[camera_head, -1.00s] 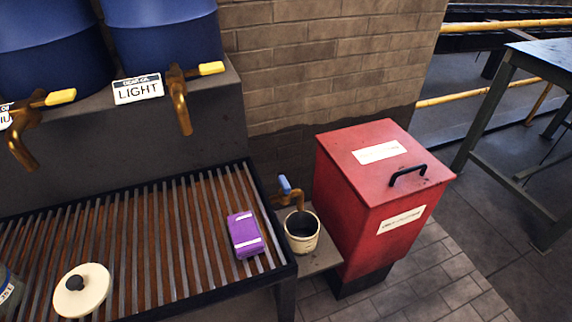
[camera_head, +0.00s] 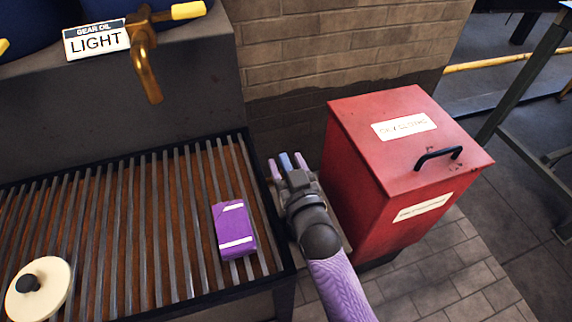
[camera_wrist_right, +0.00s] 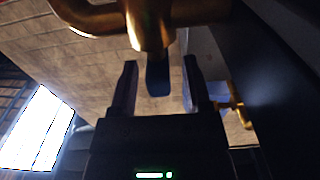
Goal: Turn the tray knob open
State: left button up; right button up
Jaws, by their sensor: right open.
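The tray knob (camera_head: 286,161) is a small blue handle at the right end of the slatted tray (camera_head: 140,225). My right gripper (camera_head: 287,163) is open around it, one finger on each side. In the right wrist view the dark blue knob (camera_wrist_right: 158,78) stands between the two spread fingers (camera_wrist_right: 159,75), with a gap on each side. The brass tap (camera_wrist_right: 150,28) that carries it crosses the top of that view. In the head view my gripper and wrist hide the tap. My left gripper is not in view.
A red bin (camera_head: 400,170) with a black handle stands close to the right of my arm. A purple packet (camera_head: 233,229) and a cream lid (camera_head: 38,290) lie on the slats. A brass tap (camera_head: 146,65) with a yellow handle hangs above the tray.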

jog(key=shift+w+a, duration=0.15)
jog(key=shift+w, duration=0.3)
grip_shut()
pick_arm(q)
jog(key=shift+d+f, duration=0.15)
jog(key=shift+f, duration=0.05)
